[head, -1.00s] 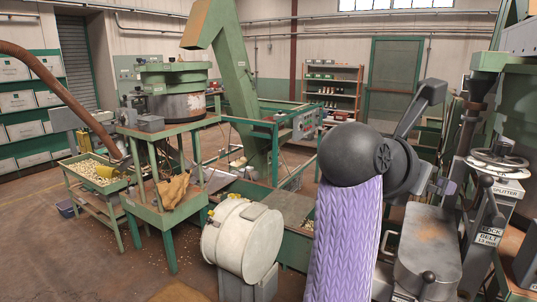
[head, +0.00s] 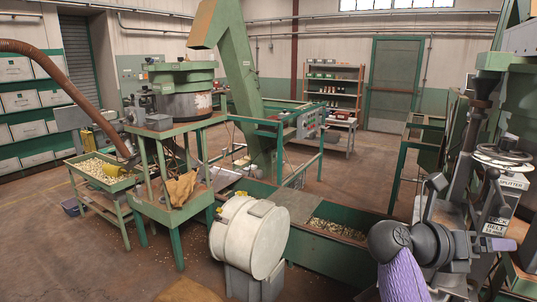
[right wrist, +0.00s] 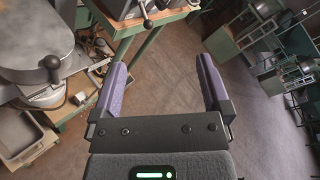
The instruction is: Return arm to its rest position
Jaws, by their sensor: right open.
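My right arm, in a purple knitted sleeve with a dark grey joint, is at the lower right of the head view. Its gripper (head: 495,244) points to the right, low in front of the splitter machine (head: 512,182). In the right wrist view the two purple fingers of the right gripper (right wrist: 160,78) are spread wide apart. Only bare floor shows between them, so the gripper is open and empty. My left gripper is in neither view.
A green trough (head: 330,250) with nuts stands left of my right arm, beside a white drum (head: 248,236). A green table with a hopper machine (head: 185,98) and a nut tray (head: 78,178) are farther left. In the right wrist view, a grey machine (right wrist: 40,45) is close at left.

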